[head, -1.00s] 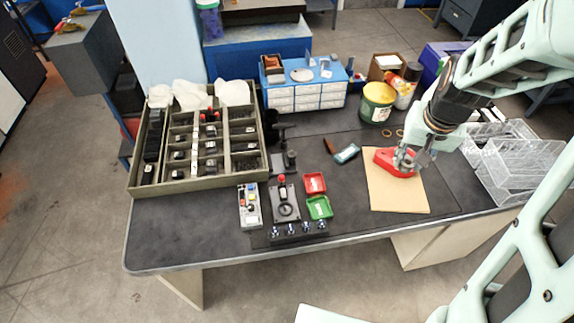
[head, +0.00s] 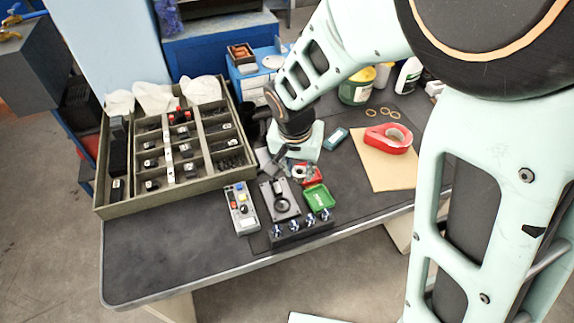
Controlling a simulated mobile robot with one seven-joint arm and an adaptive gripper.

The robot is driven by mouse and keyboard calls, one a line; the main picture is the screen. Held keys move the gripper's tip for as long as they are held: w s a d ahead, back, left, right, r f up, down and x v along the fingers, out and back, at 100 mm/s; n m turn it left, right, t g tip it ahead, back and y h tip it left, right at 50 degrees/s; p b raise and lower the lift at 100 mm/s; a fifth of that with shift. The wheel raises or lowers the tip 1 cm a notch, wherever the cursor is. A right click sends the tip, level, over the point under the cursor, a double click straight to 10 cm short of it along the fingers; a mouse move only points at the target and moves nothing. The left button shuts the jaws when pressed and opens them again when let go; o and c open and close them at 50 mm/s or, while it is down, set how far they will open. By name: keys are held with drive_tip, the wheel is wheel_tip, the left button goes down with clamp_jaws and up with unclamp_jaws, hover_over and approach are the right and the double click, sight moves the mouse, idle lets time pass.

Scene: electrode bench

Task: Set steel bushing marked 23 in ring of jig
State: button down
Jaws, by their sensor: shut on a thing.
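My gripper (head: 286,169) hangs low over the bench, just behind the jig (head: 283,204) and beside the small red tray (head: 302,181). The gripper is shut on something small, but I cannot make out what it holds. The jig is a dark grey plate with a round ring on its front part; no bushing shows clearly in the ring. The jig's back part is partly hidden by the gripper. I cannot read any marking 23. Several small shiny metal pieces (head: 294,226) stand in a black block at the front edge.
A divided parts box (head: 150,204) stands at left. A control box (head: 242,208) is left of the jig; a green tray (head: 318,198) is right. The front left bench (head: 165,250) is clear.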

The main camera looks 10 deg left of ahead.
drive_tip(key=shift+s+a+f+b, duration=0.35)
drive_tip(key=shift+a+f+b, duration=0.35)
drive_tip(key=shift+f, duration=0.55)
drive_tip(key=shift+s+a+f+b, duration=0.35)
drive_tip(key=shift+a+f+b, duration=0.3)
drive_tip(key=shift+f, duration=0.65)
drive_tip(key=shift+s+a+f+b, duration=0.35)
drive_tip(key=shift+a+f+b, duration=0.3)
drive_tip(key=shift+f, duration=0.6)
drive_tip(key=shift+b, duration=0.3)
drive_tip(key=shift+f+b, duration=0.55)
drive_tip(key=shift+b, duration=0.05)
drive_tip(key=c, duration=1.5)
unclamp_jaws()
drive_tip(key=v, duration=1.2)
